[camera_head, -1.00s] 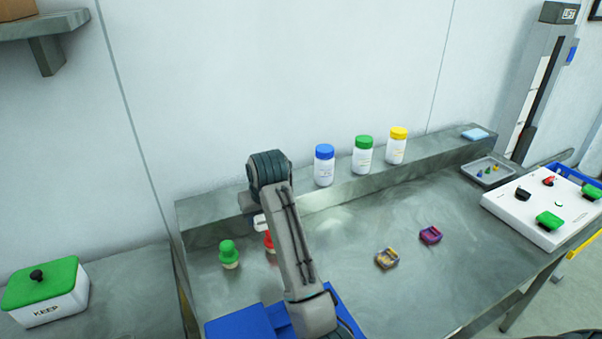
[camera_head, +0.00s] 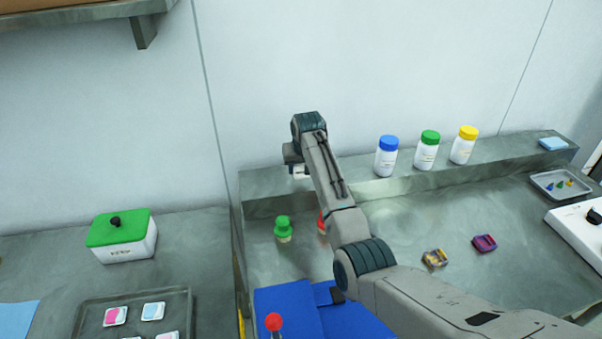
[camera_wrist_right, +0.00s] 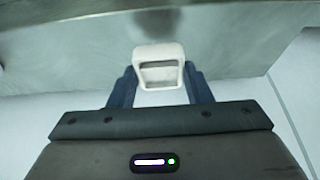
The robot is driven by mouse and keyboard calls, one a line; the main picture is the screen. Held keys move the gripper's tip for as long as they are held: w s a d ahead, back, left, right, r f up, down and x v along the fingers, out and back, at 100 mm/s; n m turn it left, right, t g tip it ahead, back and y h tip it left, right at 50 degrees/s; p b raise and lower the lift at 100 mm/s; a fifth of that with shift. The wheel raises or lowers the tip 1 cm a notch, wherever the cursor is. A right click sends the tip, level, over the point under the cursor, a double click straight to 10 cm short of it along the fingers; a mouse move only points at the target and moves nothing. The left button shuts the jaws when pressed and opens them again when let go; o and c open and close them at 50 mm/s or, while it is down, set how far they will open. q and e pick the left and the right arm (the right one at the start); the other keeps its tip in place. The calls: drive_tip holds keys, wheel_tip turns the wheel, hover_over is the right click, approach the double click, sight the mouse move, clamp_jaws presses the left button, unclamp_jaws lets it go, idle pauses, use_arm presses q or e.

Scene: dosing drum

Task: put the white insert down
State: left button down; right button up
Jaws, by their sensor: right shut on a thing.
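The white insert (camera_wrist_right: 158,68) is a small, rounded, open frame held between the fingers of my right gripper (camera_wrist_right: 155,88) in the right wrist view. In the head view my right gripper (camera_head: 299,171) is in front of the raised back ledge, left of the blue-capped bottle, with the insert showing as a small pale piece at its tip. The insert appears held above the surface; the exact gap is hard to tell. My left gripper does not show.
Blue (camera_head: 387,157), green (camera_head: 427,151) and yellow-capped bottles (camera_head: 464,146) stand on the ledge (camera_head: 345,182). A green-topped piece (camera_head: 283,229) and a partly hidden red one stand below. A green-lidded box (camera_head: 122,237) and a grey tray (camera_head: 93,317) with small cards are at left.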

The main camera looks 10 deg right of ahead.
sight(301, 173)
wheel_tip(301, 173, down, 2)
drive_tip(key=shift+f+p, duration=0.25)
drive_tip(key=shift+p, duration=0.65)
drive_tip(key=shift+f, duration=0.55)
drive_tip(key=o, duration=1)
drive_tip(key=shift+f, duration=0.1)
drive_tip(key=b+v, duration=0.3)
drive_tip(key=v, duration=0.9)
